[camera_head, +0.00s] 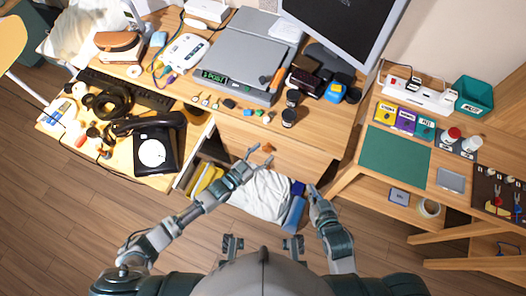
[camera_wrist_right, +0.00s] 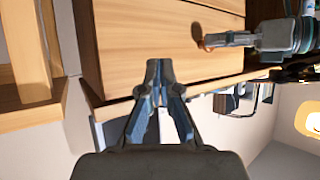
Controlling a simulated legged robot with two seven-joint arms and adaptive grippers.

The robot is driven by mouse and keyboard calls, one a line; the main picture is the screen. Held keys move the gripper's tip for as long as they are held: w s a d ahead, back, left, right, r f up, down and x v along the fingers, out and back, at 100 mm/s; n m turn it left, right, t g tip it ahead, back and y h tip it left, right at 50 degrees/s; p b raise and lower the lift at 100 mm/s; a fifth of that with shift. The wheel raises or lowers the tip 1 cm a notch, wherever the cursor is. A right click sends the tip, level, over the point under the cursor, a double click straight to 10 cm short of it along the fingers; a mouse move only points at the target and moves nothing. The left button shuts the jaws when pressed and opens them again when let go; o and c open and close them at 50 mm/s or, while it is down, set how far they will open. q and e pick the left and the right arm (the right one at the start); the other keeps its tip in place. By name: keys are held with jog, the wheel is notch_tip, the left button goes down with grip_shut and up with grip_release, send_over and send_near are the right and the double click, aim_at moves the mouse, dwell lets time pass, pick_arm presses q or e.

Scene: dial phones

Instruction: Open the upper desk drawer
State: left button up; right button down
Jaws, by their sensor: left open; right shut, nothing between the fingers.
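The wooden desk drawer front (camera_head: 290,150) faces me below the desk top, with a small orange-brown knob (camera_head: 268,148) on it. It looks closed. My left gripper (camera_head: 260,156) is open, its fingertips close to the knob. In the right wrist view the knob (camera_wrist_right: 202,43) shows at the tips of my left gripper (camera_wrist_right: 212,41); I cannot tell whether they touch. My right gripper (camera_head: 313,189) is shut and empty, lower and right of the knob. Its fingers (camera_wrist_right: 160,68) point at the wooden front (camera_wrist_right: 145,45) in the wrist view.
Below the front is an open space with a white cloth (camera_head: 262,190), yellow items (camera_head: 207,180) and a blue roll (camera_head: 293,214). A black dial phone (camera_head: 153,152) stands on the desk at left. A side table with a green mat (camera_head: 395,151) stands at right.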

pick_arm(q)
jog(key=shift+w+d, duration=0.15)
jog(key=shift+d, duration=0.05)
pick_arm(e)
jog(key=shift+w+r, duration=0.1)
jog(key=shift+r, duration=0.05)
pick_arm(q)
grip_shut()
